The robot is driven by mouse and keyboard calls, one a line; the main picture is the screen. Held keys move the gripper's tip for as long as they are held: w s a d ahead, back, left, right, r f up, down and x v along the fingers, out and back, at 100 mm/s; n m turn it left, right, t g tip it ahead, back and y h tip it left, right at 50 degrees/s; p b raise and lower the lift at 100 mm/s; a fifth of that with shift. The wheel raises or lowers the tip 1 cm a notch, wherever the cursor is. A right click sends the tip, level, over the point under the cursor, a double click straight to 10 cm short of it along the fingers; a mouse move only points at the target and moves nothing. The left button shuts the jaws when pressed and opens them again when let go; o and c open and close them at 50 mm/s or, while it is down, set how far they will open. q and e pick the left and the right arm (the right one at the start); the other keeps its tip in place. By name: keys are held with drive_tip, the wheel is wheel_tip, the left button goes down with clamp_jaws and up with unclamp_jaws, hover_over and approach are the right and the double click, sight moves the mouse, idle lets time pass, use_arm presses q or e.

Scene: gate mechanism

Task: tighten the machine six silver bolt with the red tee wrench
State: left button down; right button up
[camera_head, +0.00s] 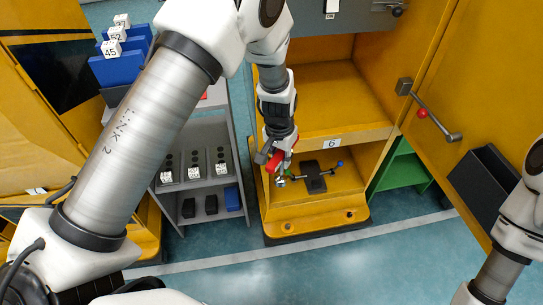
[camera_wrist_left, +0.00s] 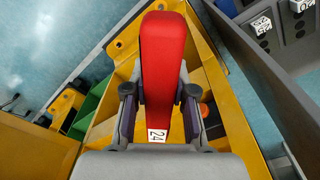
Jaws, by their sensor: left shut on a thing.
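My left gripper (camera_head: 277,152) reaches down into the lower front of the yellow machine marked 6 (camera_head: 331,143). It is shut on the red tee wrench (camera_head: 274,161). In the left wrist view the red handle (camera_wrist_left: 164,62) lies between the two dark fingers of the left gripper (camera_wrist_left: 160,95). A small silver part (camera_head: 281,182), which looks like the bolt, shows just below the wrench. I cannot tell whether the wrench is seated on it. My right arm shows at the right edge, but its gripper is out of view.
A black block (camera_head: 314,180) with a blue-knobbed lever (camera_head: 339,164) sits right of the gripper. The machine's yellow door (camera_head: 472,90) stands open on the right, with a red-balled handle (camera_head: 423,113). A grey shelf rack (camera_head: 205,135) stands left. A green shelf (camera_head: 402,172) stands beyond.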

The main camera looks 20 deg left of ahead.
use_arm(q)
drive_tip(key=w+f+m+b, duration=0.2)
drive_tip(key=w+f+b, duration=0.1)
drive_tip(key=f+b, duration=1.2)
drive_tip(key=w+d+f+m+b, duration=0.1)
drive_tip(key=w+f+b, duration=0.2)
drive_tip(key=f+b, duration=1.3)
wheel_tip(320, 180, down, 13)
drive_tip(key=shift+w+r+m, duration=0.2)
drive_tip(key=shift+m, duration=0.2)
drive_tip(key=shift+f+b, duration=0.4)
drive_tip(key=shift+f, duration=1.05)
